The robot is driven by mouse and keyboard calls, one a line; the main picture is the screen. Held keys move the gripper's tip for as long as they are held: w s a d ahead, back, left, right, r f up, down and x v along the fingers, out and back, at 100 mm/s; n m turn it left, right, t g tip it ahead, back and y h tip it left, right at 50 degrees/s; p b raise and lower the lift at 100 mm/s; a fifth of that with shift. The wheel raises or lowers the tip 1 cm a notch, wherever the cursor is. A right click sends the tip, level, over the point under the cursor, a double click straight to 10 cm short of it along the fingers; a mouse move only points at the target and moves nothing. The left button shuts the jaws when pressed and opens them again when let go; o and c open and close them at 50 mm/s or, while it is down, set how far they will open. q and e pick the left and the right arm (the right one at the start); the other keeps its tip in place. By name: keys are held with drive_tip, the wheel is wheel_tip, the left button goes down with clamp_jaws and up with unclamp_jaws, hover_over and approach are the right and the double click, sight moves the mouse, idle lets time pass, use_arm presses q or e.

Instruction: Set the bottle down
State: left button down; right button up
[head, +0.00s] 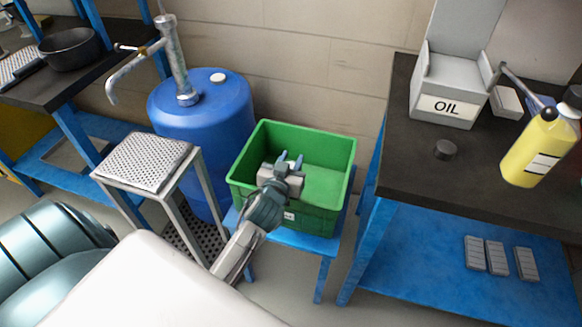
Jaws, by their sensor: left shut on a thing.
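My right gripper is not in view.
The crate stands on a low blue stand (327,243). A blue drum (223,97) with a pump is behind. A perforated-top stool (146,161) stands left.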

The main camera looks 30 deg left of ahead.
use_arm(q)
drive_tip(key=shift+f, duration=1)
drive_tip(key=c, duration=1.1)
unclamp_jaws()
drive_tip(key=shift+s, duration=0.1)
drive_tip(key=v, duration=1.2)
drive_tip(key=s+f+m+g+h, duration=0.1)
drive_tip(key=s+f+g, duration=0.2)
drive_tip(key=s+g, duration=0.1)
drive_tip(key=s+d+f+m+g+h, duration=0.1)
drive_tip(key=s+f+g, duration=0.2)
drive_tip(key=s, duration=0.3)
drive_tip(key=s+f+m+g+h, duration=0.1)
drive_tip(key=s+f+g, duration=0.2)
drive_tip(key=s, duration=0.3)
drive_tip(key=shift+s+d+f+m+g, duration=0.1)
drive_tip(key=shift+d+f+m+g, duration=0.2)
drive_tip(key=shift+g, duration=0.5)
